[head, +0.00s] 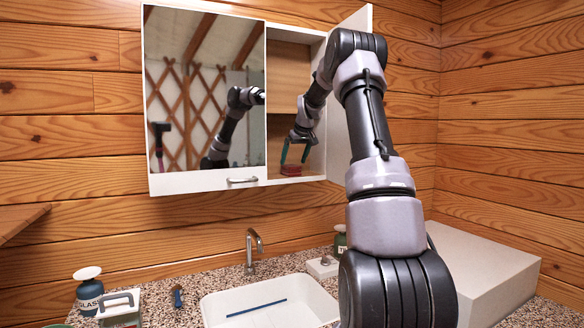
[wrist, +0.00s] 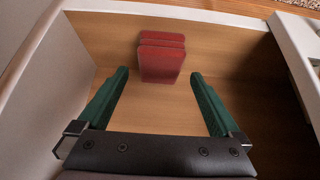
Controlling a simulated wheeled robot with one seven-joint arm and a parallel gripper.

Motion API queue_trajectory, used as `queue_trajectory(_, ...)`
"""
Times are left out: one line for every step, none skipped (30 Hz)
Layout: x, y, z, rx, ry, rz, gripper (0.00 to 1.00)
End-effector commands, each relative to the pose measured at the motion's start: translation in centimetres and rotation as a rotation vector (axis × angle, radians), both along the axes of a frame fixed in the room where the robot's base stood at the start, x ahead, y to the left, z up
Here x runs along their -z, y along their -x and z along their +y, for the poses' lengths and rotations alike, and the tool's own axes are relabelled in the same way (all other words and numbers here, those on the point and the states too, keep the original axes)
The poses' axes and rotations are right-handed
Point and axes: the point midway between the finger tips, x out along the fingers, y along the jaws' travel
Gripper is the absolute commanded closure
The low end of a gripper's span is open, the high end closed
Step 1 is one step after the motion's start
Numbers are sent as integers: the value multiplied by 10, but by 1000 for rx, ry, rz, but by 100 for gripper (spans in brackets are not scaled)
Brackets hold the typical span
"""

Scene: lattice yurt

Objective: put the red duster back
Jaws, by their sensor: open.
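The red thing (wrist: 161,66), which I take for the red duster, sits inside the open part of the mirrored wall cabinet (wrist: 112,113). It is a small block with layered upper edges, and in the head view it shows low in the cabinet opening (head: 291,170). My gripper (wrist: 159,75) reaches into the cabinet with its two green fingers open, one on each side of the red thing and apart from it. In the head view, my gripper (head: 294,161) is just above the red thing. Nothing is held.
The cabinet's mirror panel (head: 205,95) covers its left part, and a white door (head: 345,150) stands open at right. Below are a white sink (head: 270,305), a tap (head: 253,248), a soap bottle (head: 89,290) and a white box (head: 485,270) on the speckled counter (head: 185,285).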

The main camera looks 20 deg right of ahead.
Motion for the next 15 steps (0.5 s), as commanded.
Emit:
queue_trajectory(-11,7,-1,1,2,-3,0)
queue_trajectory(-17,10,-1,2,1,-3,0)
queue_trajectory(-24,15,-1,2,1,-2,0)
queue_trajectory(-29,18,-1,2,2,-3,0)
queue_trajectory(-34,22,-2,1,2,-2,0)
queue_trajectory(-40,26,-2,2,1,-2,0)
queue_trajectory(-44,28,-2,2,1,-2,0)
queue_trajectory(-48,31,-2,2,1,-2,0)
queue_trajectory(-52,33,-2,1,0,-1,0)
queue_trajectory(-55,35,-2,1,0,-1,0)
queue_trajectory(-57,37,-2,1,1,-1,0)
queue_trajectory(-60,39,-2,1,1,-1,0)
queue_trajectory(-62,40,-1,1,1,-1,0)
queue_trajectory(-64,42,1,1,-1,0,0)
queue_trajectory(-67,47,5,3,-2,0,0)
